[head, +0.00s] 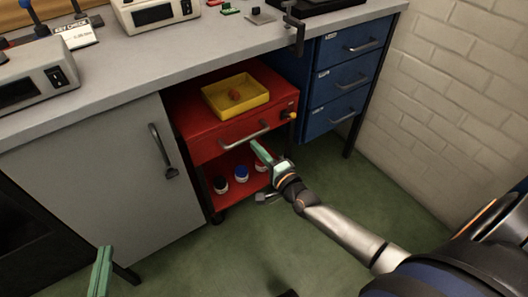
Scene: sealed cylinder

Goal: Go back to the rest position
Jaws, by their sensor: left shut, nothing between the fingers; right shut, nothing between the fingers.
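My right gripper (260,150) is in front of the red cart (205,148), with its green fingertips close below the bar handle (245,137) of the cart's drawer. I cannot tell whether it touches the handle. Its fingers are shut with nothing between them. My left gripper (102,268) shows only as green fingers at the lower left, in front of the grey cabinet door (95,190). It is shut and empty, and the rest of that arm is out of view.
A yellow tray (215,104) holding a small reddish thing sits on the cart. Small jars (241,173) stand on its lower shelf. Blue drawers (340,85) and a brick wall (455,90) lie to the right. The worktop (210,45) is above. Green floor (225,255) is open in front.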

